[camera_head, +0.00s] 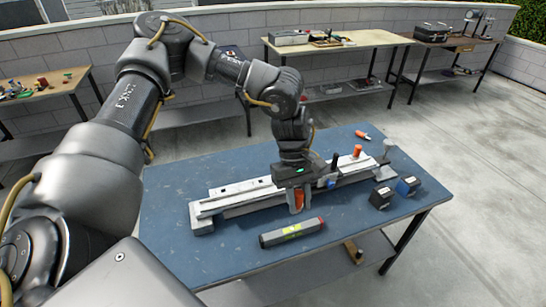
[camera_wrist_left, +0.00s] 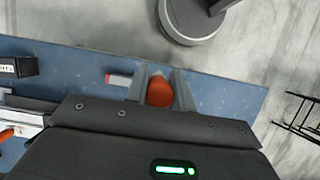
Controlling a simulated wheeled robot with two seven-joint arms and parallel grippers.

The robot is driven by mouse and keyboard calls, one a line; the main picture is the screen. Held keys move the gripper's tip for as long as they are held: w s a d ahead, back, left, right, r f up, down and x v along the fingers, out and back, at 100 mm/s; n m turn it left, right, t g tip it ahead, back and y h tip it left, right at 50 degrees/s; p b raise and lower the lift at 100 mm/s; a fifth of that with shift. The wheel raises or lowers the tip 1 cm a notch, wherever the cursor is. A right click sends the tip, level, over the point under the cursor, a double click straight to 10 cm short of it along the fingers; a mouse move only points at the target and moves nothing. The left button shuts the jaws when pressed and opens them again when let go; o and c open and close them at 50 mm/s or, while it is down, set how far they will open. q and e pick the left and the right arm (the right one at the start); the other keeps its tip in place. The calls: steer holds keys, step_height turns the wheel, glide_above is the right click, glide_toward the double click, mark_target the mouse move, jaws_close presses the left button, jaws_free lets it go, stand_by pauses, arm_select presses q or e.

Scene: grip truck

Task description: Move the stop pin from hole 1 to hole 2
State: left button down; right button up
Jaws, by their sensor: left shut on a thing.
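My left gripper (camera_head: 297,200) points down at the front side of the grey rail fixture (camera_head: 235,205) on the blue table. It is shut on an orange-headed pin, which appears to be the stop pin (camera_head: 299,198). In the left wrist view, its rounded orange head (camera_wrist_left: 160,92) sits between the two grey fingers (camera_wrist_left: 160,86). The pin's lower end and any gap below it cannot be made out. Another orange-topped piece (camera_head: 357,151) stands upright near the rail's right end. Holes 1 and 2 cannot be made out; my gripper hides part of the rail. My right gripper is not in view.
An orange-handled tool (camera_head: 363,135) lies at the back. The blue table's (camera_head: 190,250) front left is clear.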

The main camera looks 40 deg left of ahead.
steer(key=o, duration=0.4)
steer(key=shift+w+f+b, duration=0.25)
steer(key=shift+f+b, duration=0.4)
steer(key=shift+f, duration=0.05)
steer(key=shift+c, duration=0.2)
arm_select(q)
steer(key=w+a+f+n+t, duration=0.2)
steer(key=w+a+n, duration=0.1)
steer(key=w+n, duration=0.3)
steer(key=w+a+f+n+t, duration=0.2)
steer(key=w+n+t, duration=0.1)
steer(key=w+n, duration=0.35)
steer(key=w+a+f+n+t+y+b, duration=0.1)
steer(key=a+f+n+y, duration=0.1)
steer(key=a+n, duration=0.5)
steer(key=w+a+f+n+t+y+b, duration=0.1)
steer(key=a+f+n+y, duration=0.1)
steer(key=a+n, duration=0.5)
steer(key=a, duration=0.4)
steer(key=shift+w+a+n+b, duration=0.2)
steer(key=shift+a+n+b, duration=0.15)
steer(key=shift+a, duration=0.05)
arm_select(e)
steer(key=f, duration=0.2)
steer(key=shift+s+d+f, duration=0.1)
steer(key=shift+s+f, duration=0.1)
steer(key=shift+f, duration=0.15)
